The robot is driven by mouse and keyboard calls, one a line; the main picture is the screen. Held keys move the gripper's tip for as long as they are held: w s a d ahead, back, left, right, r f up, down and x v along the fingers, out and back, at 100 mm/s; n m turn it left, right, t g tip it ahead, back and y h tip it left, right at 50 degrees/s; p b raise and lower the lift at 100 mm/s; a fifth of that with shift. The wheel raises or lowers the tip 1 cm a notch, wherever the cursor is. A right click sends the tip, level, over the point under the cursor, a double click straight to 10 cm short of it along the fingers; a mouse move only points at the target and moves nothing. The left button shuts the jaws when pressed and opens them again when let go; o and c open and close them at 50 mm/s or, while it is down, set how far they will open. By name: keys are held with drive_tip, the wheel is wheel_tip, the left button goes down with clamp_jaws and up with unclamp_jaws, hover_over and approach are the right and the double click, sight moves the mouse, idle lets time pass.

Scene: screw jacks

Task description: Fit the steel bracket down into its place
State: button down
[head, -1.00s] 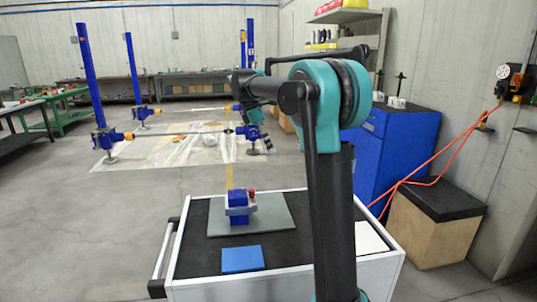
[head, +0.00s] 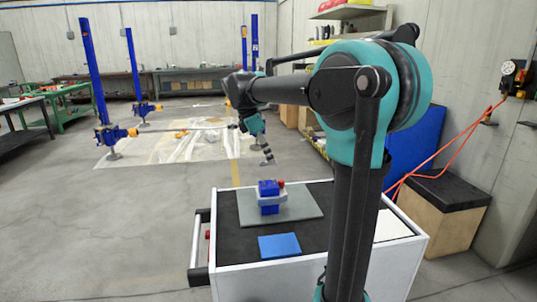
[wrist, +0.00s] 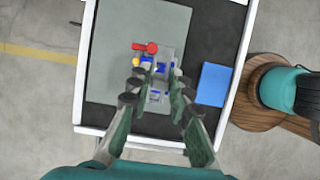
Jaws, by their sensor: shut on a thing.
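My gripper (head: 267,156) hangs from the arm in the head view, pointing down above and behind the cart top in the picture. In the wrist view its two fingers (wrist: 161,72) are a little apart, shut on a grey piece that I take for the steel bracket (wrist: 162,78). Its outline blends with what lies below. The blue fixture (head: 269,189) with a grey band and a red knob stands upright on a grey plate. In the wrist view its red knob (wrist: 150,47) shows just beyond the fingertips. The fingers partly hide the fixture, and I cannot tell the height gap.
The grey plate (head: 300,207) lies on the dark-topped white cart (head: 310,270). A flat blue block (head: 279,245) lies near the plate's front edge, right of the fingers in the wrist view (wrist: 214,84). Blue lift posts (head: 93,75) stand on the floor behind.

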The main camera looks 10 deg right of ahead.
sight(266, 162)
drive_tip(key=shift+f, duration=0.1)
drive_tip(key=shift+f, duration=2.4)
drive_tip(key=shift+f, duration=1.3)
drive_tip(key=c, duration=1.3)
unclamp_jaws()
drive_tip(key=v, duration=1.2)
